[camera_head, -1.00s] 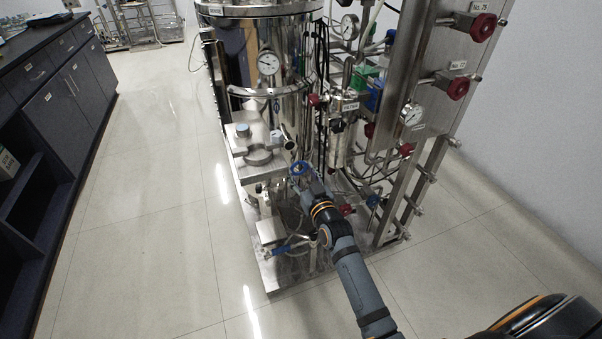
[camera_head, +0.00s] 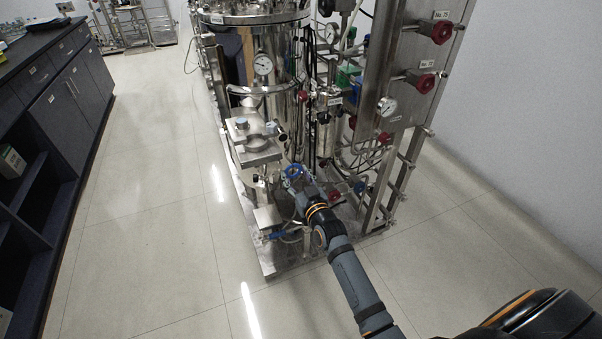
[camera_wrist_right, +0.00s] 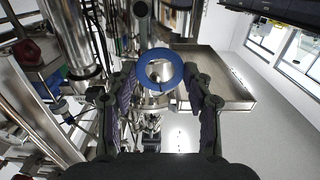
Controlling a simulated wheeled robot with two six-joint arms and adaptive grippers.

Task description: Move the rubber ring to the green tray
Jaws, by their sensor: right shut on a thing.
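The rubber ring is a blue ring (camera_head: 289,168) at the tip of my right arm in the head view. It also shows in the right wrist view as a blue ring (camera_wrist_right: 143,70) between the two fingers. My right gripper (camera_head: 299,178) is shut on it, in front of the steel skid's lower part. In the right wrist view, the fingers of my right gripper (camera_wrist_right: 160,85) stand on either side of the ring. I cannot make out a green tray in either view. My left gripper is not in view.
A steel vessel (camera_head: 275,58) with a gauge, pipes and red-handled valves (camera_head: 425,83) stands behind the gripper. A steel ledge with a round collar (camera_head: 257,143) juts out to its left. Dark cabinets (camera_head: 65,85) line the left side. Tiled floor (camera_head: 150,210) between is clear.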

